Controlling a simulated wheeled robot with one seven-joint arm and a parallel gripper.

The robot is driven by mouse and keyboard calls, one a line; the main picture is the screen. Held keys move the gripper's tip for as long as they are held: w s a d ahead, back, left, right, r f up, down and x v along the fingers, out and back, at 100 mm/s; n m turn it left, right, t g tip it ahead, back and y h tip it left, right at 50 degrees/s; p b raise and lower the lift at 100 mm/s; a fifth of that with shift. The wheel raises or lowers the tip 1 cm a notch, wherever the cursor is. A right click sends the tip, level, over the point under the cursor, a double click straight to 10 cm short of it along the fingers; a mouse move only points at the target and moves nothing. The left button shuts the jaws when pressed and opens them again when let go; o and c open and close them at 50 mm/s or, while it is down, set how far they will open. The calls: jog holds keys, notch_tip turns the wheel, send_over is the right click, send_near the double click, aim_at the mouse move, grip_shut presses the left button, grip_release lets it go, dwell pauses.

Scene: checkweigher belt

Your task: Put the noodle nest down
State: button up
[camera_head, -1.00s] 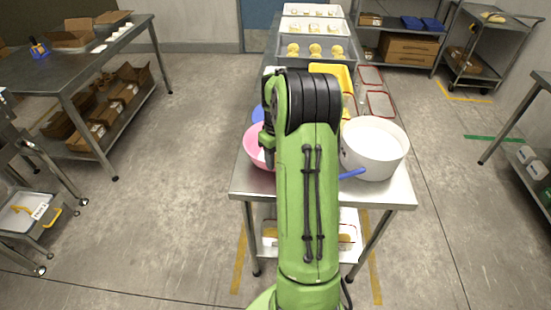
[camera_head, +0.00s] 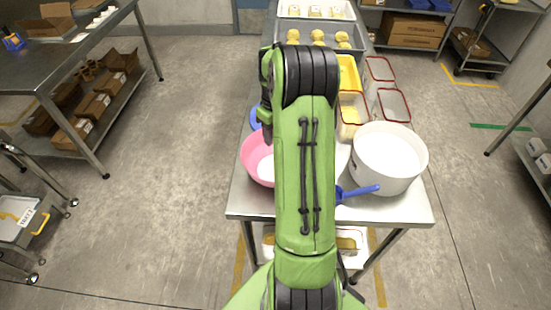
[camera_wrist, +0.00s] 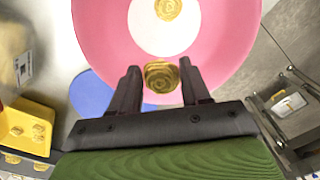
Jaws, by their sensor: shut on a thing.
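In the wrist view my gripper (camera_wrist: 158,88) is shut on a round yellow-brown noodle nest (camera_wrist: 161,77) between its two dark fingers. The held nest shows against the near rim of a pink bowl (camera_wrist: 225,55); its height above the bowl is unclear. Inside the bowl is a white round area (camera_wrist: 165,30) with another noodle nest (camera_wrist: 168,8) on it. In the head view the pink bowl (camera_head: 248,163) stands on the steel table, left of my green arm. My arm hides most of the gripper and the held nest there.
A blue round thing (camera_wrist: 92,95) lies beside the bowl. Right of my arm stand a large white pot (camera_head: 388,160) and a blue-handled tool (camera_head: 358,191). Behind are red-rimmed containers (camera_head: 392,105), a yellow tray (camera_head: 348,72) and a tray with yellow nests (camera_head: 345,40).

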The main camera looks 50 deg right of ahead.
notch_tip(320, 180, down, 10)
jog(key=shift+s+a+r+b, duration=0.1)
jog(key=shift+s+r+b, duration=0.1)
jog(key=shift+b, duration=0.55)
jog(key=shift+f+b, duration=0.45)
jog(key=shift+f, duration=0.15)
jog(key=o, duration=1)
jog(key=shift+r, duration=0.2)
